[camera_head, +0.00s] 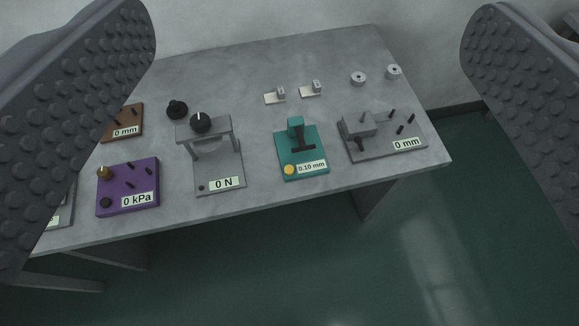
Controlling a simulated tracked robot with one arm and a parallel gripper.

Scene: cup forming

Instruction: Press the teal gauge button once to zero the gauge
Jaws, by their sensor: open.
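The teal gauge (314,168) sits near the front edge of the grey table, right of its middle. Its label (311,166) reads 0.10 mm. A round yellow button (289,170) is at its front left corner. An upright teal post with a dark part stands on the gauge. My gripper (310,130) is open and empty. Its two studded fingers frame the picture at left and right, well apart from the gauge and above the table.
A grey press (219,165) labelled 0 N and a purple device (128,187) labelled 0 kPa stand left. A grey fixture (385,140) labelled 0 mm stands right. Two small plates with blocks, two metal rings and a black knob (177,109) lie behind. Green floor is clear in front.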

